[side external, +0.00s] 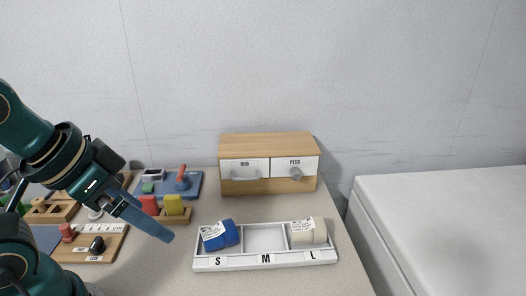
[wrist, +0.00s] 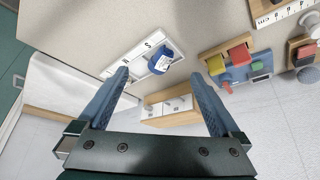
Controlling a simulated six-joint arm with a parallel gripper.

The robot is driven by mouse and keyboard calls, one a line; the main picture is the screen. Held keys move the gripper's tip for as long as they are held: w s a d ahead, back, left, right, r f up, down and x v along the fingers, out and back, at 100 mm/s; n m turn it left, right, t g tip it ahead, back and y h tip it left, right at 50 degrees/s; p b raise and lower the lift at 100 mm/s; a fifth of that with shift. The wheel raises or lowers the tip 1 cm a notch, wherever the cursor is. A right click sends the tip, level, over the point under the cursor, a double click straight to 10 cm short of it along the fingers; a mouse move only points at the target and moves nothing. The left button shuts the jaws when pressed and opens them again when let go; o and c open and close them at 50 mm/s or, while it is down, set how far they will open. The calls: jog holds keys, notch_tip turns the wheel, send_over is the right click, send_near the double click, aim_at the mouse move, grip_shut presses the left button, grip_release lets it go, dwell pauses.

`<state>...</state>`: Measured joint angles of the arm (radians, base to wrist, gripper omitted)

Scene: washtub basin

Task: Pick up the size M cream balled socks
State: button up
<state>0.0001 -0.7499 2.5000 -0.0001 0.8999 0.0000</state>
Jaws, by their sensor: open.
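The cream balled socks (side external: 308,231) sit in the right compartment, marked L, of a white tray (side external: 265,262). They carry a white paper tag, too small to read. Blue balled socks (side external: 222,236) with a white tag sit in the left compartment, marked S; the middle one, marked M, is empty. My gripper (side external: 168,236) is left of the tray, apart from it and from both socks. In the wrist view my gripper (wrist: 161,76) is open with nothing between its fingers. The blue socks (wrist: 160,62) show there beyond the fingertips; I cannot make out the cream socks there.
A wooden drawer box (side external: 268,145) labelled ODD and PEGS stands behind the tray. Left of it are a blue board (side external: 172,186) and red and yellow blocks (side external: 173,204) on a wooden base. A white basin (side external: 440,225) stands right, beyond the counter's edge.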

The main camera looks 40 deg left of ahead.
jog(key=shift+c, duration=0.6)
